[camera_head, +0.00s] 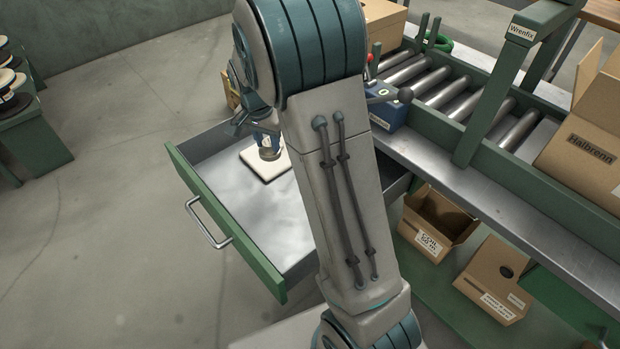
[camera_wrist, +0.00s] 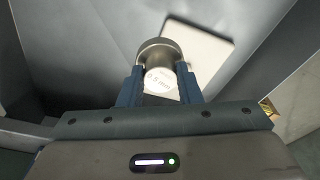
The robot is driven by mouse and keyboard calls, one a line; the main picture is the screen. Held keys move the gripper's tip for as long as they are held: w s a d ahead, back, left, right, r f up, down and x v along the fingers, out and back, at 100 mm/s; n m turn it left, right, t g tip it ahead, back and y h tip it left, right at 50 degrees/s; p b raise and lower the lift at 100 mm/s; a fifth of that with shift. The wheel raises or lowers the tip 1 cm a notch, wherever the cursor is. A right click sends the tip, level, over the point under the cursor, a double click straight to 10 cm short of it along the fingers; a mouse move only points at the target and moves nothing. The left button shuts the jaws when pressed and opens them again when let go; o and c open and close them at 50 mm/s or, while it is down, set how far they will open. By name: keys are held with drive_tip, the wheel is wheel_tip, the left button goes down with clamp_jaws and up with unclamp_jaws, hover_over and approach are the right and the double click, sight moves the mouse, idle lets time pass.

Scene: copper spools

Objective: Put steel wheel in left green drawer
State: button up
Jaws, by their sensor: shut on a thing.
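A steel wheel (camera_wrist: 158,50) is between the two fingers of my gripper (camera_wrist: 160,85) in the wrist view. Its pale end face carries a printed label, partly readable as "mm". In the head view the wheel (camera_head: 268,153) shows small below my gripper, over the drawer's far part. Whether it touches anything beneath it cannot be told. My arm hides the drawer's right side.
A flat cream block (camera_head: 264,165) lies in the drawer, close to the wheel; it also shows in the wrist view (camera_wrist: 206,50). A roller conveyor (camera_head: 440,85) and a blue device (camera_head: 388,108) stand right of the drawer. Cardboard boxes (camera_head: 437,222) sit on the lower shelf. The drawer's front half is clear.

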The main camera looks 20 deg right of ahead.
drive_tip(key=shift+s+f+m, duration=0.3)
drive_tip(key=shift+s+f, duration=0.05)
drive_tip(key=s+f, duration=0.2)
drive_tip(key=s, duration=0.1)
drive_tip(key=s+f+b, duration=0.1)
drive_tip(key=s+f, duration=0.1)
drive_tip(key=s, duration=0.2)
drive_tip(key=s+a+f, duration=0.1)
drive_tip(key=s+f, duration=0.1)
drive_tip(key=s, duration=0.1)
drive_tip(key=shift+s+f, duration=0.2)
drive_tip(key=shift+s, duration=0.2)
drive_tip(key=shift+f+b, duration=0.7)
drive_tip(key=shift+f, duration=1.3)
drive_tip(key=shift+f, duration=0.15)
drive_tip(key=o, duration=1)
drive_tip(key=shift+o, duration=0.2)
